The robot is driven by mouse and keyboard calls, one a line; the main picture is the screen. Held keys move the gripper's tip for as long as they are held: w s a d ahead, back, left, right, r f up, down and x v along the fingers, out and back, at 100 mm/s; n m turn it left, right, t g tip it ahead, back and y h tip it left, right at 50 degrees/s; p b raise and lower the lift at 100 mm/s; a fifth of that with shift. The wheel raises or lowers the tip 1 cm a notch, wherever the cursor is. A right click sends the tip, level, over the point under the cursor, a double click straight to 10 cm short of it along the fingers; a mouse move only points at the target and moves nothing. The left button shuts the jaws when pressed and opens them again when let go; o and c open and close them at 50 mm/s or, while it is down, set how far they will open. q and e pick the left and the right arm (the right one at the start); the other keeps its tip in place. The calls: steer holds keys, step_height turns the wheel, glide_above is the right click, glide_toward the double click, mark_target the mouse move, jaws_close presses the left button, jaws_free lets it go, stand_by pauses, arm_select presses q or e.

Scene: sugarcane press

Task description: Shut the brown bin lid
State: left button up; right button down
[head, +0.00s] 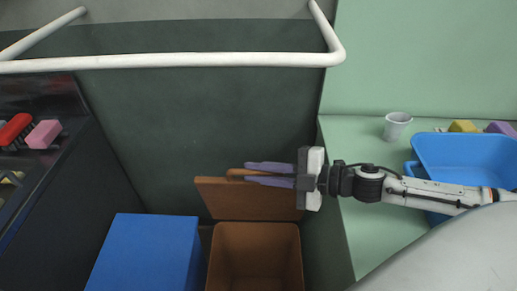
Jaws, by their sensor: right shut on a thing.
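The brown bin (254,260) stands at the bottom middle, with its inside open to view. Its brown lid (228,199) is raised at the back edge of the bin, standing tilted up. My right gripper (248,173) reaches in from the right, its two purplish fingers pointing left at the lid's upper part. The fingers are shut on a brown piece that looks like part of the lid, and they hide some of the lid's right side. My left gripper is not in view.
A blue box (146,252) stands left of the bin. A white rail (170,61) crosses above. On the green counter at right are a white cup (396,126) and a blue tub (465,160). A dark rack (50,150) is at left.

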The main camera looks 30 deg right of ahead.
steer(key=shift+s+a+f+p, duration=0.2)
steer(key=shift+s+a+f, duration=0.15)
steer(key=shift+s, duration=0.35)
steer(key=shift+s+a+f+p, duration=0.2)
steer(key=shift+s+a, duration=0.3)
steer(key=shift+s, duration=0.25)
steer(key=shift+s+a+f+p, duration=0.2)
steer(key=shift+s+a+f, duration=0.15)
steer(key=shift+s, duration=0.35)
steer(key=c, duration=2)
jaws_free()
steer(key=shift+c, duration=0.2)
steer(key=shift+w, duration=0.1)
steer(key=p+v, duration=0.1)
steer(key=v, duration=0.9)
steer(key=shift+d, duration=0.1)
